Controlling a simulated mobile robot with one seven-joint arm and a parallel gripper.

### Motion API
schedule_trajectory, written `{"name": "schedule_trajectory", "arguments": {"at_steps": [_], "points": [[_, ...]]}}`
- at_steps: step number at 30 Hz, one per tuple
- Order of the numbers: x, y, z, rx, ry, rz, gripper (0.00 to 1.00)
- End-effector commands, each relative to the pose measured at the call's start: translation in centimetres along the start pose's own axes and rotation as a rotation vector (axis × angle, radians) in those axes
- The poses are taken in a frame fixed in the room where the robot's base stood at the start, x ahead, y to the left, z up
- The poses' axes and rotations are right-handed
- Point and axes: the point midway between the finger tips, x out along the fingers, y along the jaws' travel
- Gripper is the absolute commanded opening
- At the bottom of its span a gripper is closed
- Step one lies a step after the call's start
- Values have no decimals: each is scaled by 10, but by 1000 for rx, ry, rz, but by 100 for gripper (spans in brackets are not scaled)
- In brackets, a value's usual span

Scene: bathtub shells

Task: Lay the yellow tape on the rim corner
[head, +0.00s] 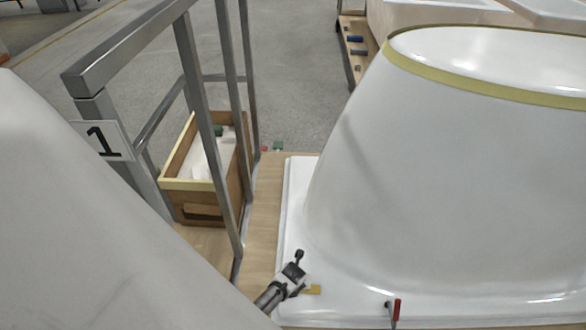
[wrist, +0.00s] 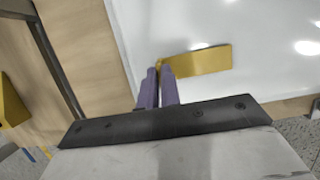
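The yellow tape (head: 313,289) is a short flat strip near the front left corner of the white shell's rim (head: 294,215). In the wrist view the tape (wrist: 200,61) reaches right from my fingertips, over the white rim (wrist: 215,25). My gripper (wrist: 160,70) has its two purple fingers close together, with the tape's left end between their tips. In the head view my gripper (head: 301,285) is small and low over the corner. I cannot tell whether the tape touches the rim.
A red-handled tool (head: 396,309) stands at the rim's front edge, right of my gripper. A grey metal frame (head: 200,115) with a "1" sign (head: 103,141) and a wooden box (head: 187,184) are to the left. Bare wood (head: 264,205) lies beside the rim.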

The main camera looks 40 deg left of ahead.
Motion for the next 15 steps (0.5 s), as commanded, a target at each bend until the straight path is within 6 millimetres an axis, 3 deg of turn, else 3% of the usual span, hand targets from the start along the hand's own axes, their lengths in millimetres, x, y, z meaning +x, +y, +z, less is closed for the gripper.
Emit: {"name": "schedule_trajectory", "arguments": {"at_steps": [15], "points": [[3,0,-1,1,0,0,0]]}}
